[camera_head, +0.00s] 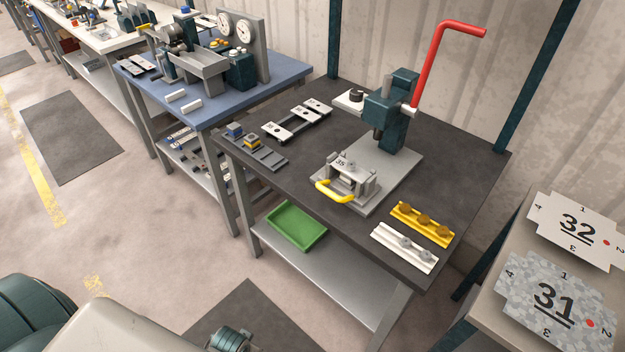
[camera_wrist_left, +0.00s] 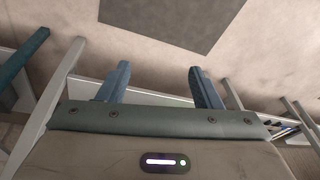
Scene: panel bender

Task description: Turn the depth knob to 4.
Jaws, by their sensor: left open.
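A small black knob (camera_head: 356,95) sits on a white plate (camera_head: 344,104) at the back of the dark table, left of the green press (camera_head: 391,98). It looks like the depth knob; its marks and its setting are too small to read. My left gripper (camera_wrist_left: 160,86) shows in the left wrist view with its two blue fingers wide apart and nothing between them. It points at the floor and is far from the knob. My right gripper is not in view.
The press has a raised red lever (camera_head: 440,55) and a clamp with a yellow handle (camera_head: 335,192). Yellow (camera_head: 425,231) and white (camera_head: 388,242) racks lie near the front right edge. Numbered panels (camera_head: 553,297) lie on a right-hand table. A green tray (camera_head: 296,226) is on the lower shelf.

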